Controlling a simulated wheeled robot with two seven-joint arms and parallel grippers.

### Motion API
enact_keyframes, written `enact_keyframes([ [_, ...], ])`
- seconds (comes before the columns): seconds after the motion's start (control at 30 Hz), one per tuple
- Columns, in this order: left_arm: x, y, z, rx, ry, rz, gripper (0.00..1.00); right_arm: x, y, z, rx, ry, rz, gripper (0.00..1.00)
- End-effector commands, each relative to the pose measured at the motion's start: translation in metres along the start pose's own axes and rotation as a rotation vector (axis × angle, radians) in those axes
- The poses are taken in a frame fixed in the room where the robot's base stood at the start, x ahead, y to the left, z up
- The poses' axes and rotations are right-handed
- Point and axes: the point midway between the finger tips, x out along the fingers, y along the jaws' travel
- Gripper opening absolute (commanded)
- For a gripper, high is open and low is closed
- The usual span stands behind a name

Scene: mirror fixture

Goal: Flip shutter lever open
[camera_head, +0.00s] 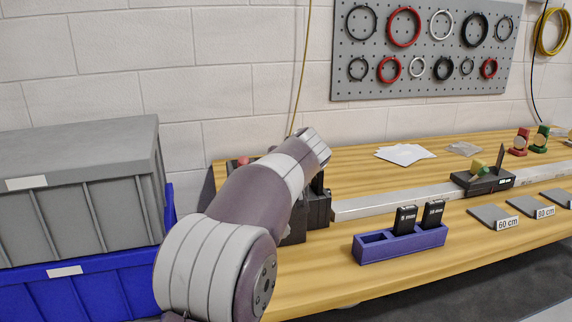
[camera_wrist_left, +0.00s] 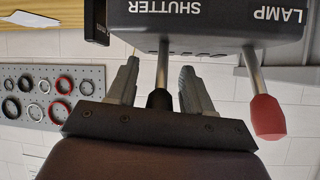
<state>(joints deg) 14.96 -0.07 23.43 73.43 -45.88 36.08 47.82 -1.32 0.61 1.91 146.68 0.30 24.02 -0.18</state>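The dark control box (camera_wrist_left: 210,22) fills the top of the left wrist view, its SHUTTER and LAMP labels upside down. The shutter lever (camera_wrist_left: 163,68) is a metal rod with a black tip. My left gripper (camera_wrist_left: 160,75) is open, with one finger on each side of this lever and a visible gap to each. The lamp lever (camera_wrist_left: 267,112) with its red tip is beside the gripper, outside the fingers. In the head view the control box (camera_head: 318,208) is mostly behind my left arm, which hides the gripper. My right gripper is not in view.
A rail (camera_head: 400,201) carries a dark slider unit (camera_head: 483,184) along the wooden bench (camera_head: 380,279). A purple holder (camera_head: 385,250) with two black cards stands in front. Grey and blue crates (camera_head: 85,190) are at left. A pegboard (camera_head: 345,82) of rings hangs behind.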

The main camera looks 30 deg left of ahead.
Motion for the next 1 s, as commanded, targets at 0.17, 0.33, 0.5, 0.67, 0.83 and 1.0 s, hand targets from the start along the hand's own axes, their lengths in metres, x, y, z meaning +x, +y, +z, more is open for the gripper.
enact_keyframes([
  [0.17,-0.001,0.000,-0.001,-0.001,0.003,0.000,0.51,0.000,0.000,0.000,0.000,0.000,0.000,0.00],
  [0.33,-0.017,0.000,-0.002,-0.002,0.007,0.003,0.51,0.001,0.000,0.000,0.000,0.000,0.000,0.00],
  [0.5,-0.063,0.001,-0.002,-0.002,0.008,0.004,0.51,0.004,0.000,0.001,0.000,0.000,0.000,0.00],
  [0.67,-0.102,0.001,-0.001,0.000,0.005,0.004,0.51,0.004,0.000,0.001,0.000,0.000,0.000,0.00],
  [0.83,-0.124,0.000,0.000,0.000,0.003,0.002,0.51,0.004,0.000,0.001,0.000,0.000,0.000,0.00],
  [1.0,-0.128,0.000,0.000,0.000,0.002,0.000,0.51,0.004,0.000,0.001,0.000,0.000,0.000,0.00],
])
